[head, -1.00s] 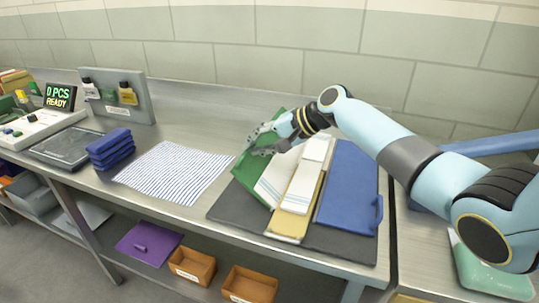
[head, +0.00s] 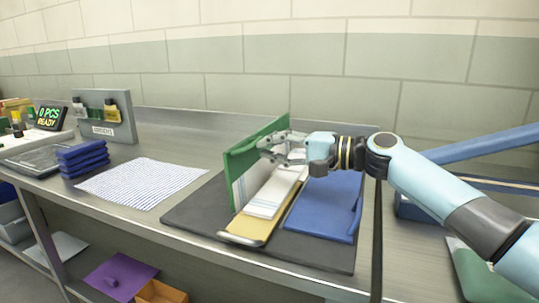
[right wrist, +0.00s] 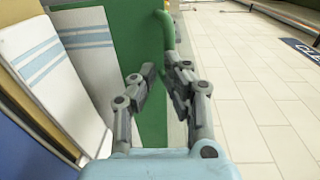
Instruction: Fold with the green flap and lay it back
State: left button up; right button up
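The green flap (head: 240,155) stands nearly upright at the left side of the folding board, and it fills the middle of the right wrist view (right wrist: 137,35). My right gripper (head: 275,148) is at the flap's upper edge. In the right wrist view its two fingers (right wrist: 160,72) lie on either side of that edge, closed on it. A white towel with blue stripes (head: 272,193) lies on the yellow centre panel (head: 246,231), with part of it raised against the flap's inner face (right wrist: 90,45). The blue flap (head: 325,205) lies flat on the right. My left gripper is out of view.
The dark base mat (head: 190,215) lies under the flaps. A striped cloth (head: 140,184) lies flat to the left, beside a stack of dark blue folded cloths (head: 83,158). A grey holder with bottles (head: 105,118) stands at the back.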

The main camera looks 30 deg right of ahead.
jog(key=o, duration=0.4)
jog(key=shift+w+a, duration=0.2)
jog(key=shift+a, duration=0.1)
jog(key=v, duration=1.2)
jog(key=shift+s+d, duration=0.1)
jog(key=shift+d, duration=0.1)
